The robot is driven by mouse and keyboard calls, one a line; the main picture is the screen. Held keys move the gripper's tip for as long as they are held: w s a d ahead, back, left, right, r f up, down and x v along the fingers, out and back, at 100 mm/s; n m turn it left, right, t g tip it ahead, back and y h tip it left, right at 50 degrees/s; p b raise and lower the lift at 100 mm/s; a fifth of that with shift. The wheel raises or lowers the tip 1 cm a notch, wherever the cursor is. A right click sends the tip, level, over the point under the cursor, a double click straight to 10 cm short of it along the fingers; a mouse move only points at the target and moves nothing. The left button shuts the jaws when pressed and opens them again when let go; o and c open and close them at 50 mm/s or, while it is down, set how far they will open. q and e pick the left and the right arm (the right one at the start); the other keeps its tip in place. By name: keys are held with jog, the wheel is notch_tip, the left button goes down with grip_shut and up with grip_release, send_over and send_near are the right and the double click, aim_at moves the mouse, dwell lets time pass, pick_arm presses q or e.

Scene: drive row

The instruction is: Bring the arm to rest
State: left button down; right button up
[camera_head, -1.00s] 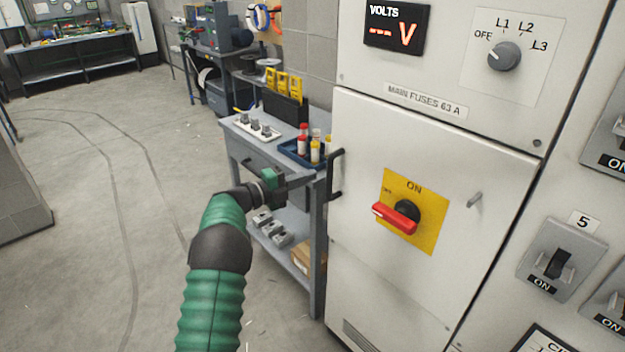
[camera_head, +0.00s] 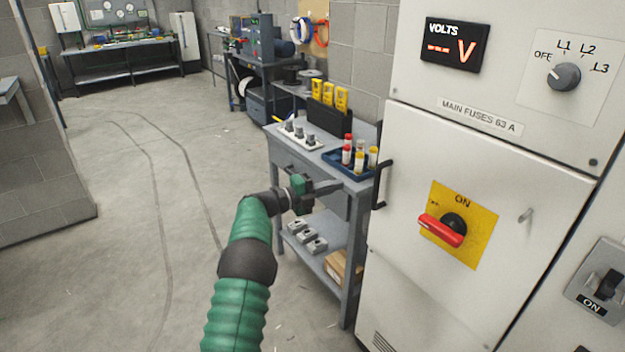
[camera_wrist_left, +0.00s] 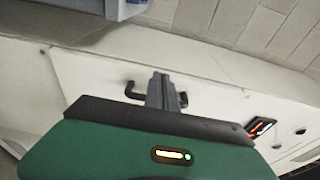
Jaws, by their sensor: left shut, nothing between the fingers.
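My left arm, green with dark joints, comes up from the bottom of the head view. Its gripper (camera_head: 328,188) is shut and empty, in front of the grey workbench and left of the cabinet's black door handle (camera_head: 381,185). In the left wrist view the shut fingers (camera_wrist_left: 161,92) point toward the pale cabinet (camera_wrist_left: 215,75), and the dark handle shows partly behind them. I cannot tell the exact gap between the fingers and the handle. My right gripper is in neither view.
The cabinet (camera_head: 400,270) fills the right side, with a red rotary switch (camera_head: 442,230) on a yellow plate. The workbench (camera_head: 285,153) carries a blue tray of coloured cylinders (camera_head: 359,155). A block wall (camera_head: 45,185) stands at left. The floor (camera_head: 120,270) between is open.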

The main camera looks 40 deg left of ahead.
pick_arm(q)
jog(key=a, duration=0.6)
jog(key=w+a+r+n+t+y, duration=0.1)
jog(key=w+r+n+t+y, duration=0.25)
jog(key=r+n+y, duration=0.6)
jog(key=s+d+f+n+g, duration=1.1)
jog(key=s+d+f+n, duration=0.2)
jog(key=s+d+f, duration=0.55)
jog(key=s+d+f+g+h, duration=0.1)
jog(key=s+d+f+g, duration=0.25)
jog(key=s+d, duration=0.5)
jog(key=s+d+f+g+h, duration=0.15)
jog(key=s+d+f, duration=0.4)
jog(key=s, duration=0.65)
notch_tip(320, 180, up, 15)
jog(key=s+g+p, duration=0.1)
jog(key=p, duration=1.4)
jog(key=shift+s+d+n+y+p, duration=0.15)
jog(key=shift+d+n+y+p, duration=0.15)
jog(key=shift+n+y, duration=0.1)
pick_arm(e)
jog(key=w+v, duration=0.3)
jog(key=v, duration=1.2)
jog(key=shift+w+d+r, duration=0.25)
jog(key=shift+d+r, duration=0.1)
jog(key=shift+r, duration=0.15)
